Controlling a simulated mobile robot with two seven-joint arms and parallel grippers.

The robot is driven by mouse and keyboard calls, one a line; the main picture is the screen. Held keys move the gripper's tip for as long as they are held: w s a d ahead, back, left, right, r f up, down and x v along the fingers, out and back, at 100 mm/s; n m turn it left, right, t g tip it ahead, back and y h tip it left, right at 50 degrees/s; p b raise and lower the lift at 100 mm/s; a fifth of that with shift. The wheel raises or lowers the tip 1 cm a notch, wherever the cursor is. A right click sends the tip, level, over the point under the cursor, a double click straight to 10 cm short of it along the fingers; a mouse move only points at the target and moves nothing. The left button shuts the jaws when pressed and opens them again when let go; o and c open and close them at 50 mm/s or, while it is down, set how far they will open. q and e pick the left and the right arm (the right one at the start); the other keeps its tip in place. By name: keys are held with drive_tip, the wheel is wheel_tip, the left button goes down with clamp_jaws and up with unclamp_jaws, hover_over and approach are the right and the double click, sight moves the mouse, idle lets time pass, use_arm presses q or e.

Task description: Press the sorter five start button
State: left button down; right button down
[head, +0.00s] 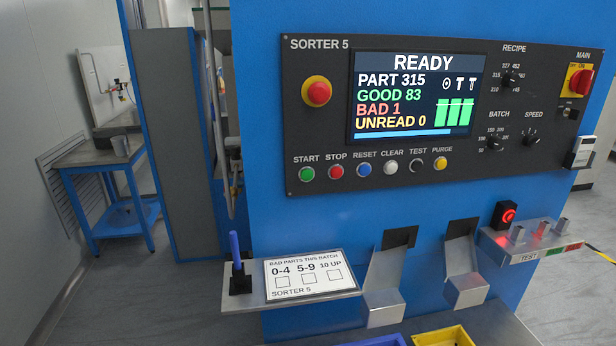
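The sorter 5 control panel (390,165) is a dark plate on the front of a blue machine. Its start button (307,173) is green, under the label START, at the left end of the bottom row. The red stop button (336,171) is just to its right. The screen (418,95) reads READY, part 315, good 83, bad 1, unread 0. Neither of my grippers is in the head view, and nothing covers the start button.
A red emergency knob (317,93) on a yellow base sits above the start button. Below the panel, a shelf (240,297) sticks out with a card (310,275) and a blue pen (235,247). Two metal chutes (384,275) (462,262) and a test ledge (530,240) also stick out.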

drive_tip(key=shift+w+a+r, duration=0.1)
drive_tip(key=shift+w+r, duration=0.2)
drive_tip(key=shift+s+f, duration=0.15)
drive_tip(key=shift+s, duration=0.1)
drive_tip(key=shift+s+f, duration=0.2)
drive_tip(key=shift+s, duration=0.05)
drive_tip(key=shift+w+r, duration=0.2)
drive_tip(key=shift+w, duration=0.15)
